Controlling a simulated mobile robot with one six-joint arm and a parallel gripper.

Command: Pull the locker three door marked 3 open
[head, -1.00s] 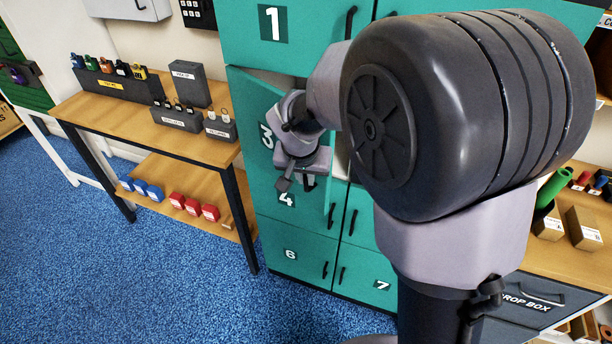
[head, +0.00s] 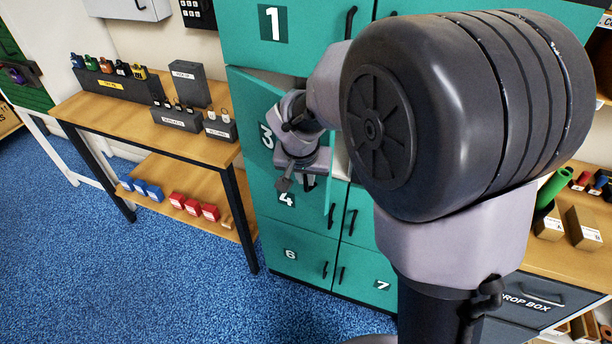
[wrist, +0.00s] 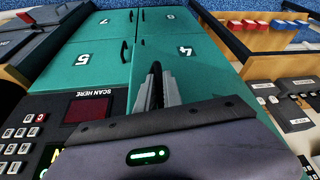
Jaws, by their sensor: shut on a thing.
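The teal locker three door (head: 258,112) carries a white 3, partly covered by my wrist in the head view. It stands ajar, with a grey gap showing above its top edge. My gripper (wrist: 157,82) is shut on the dark door handle (wrist: 155,70), seen between the fingers in the wrist view.
Locker doors 1 (head: 300,35), 4 (head: 310,213), 6 (head: 305,262) and 7 (head: 362,280) look shut. A wooden shelf table (head: 140,125) with small goods stands to the left. A counter with a drop box (head: 530,300) is at the right. Blue carpet (head: 130,270) in front is clear.

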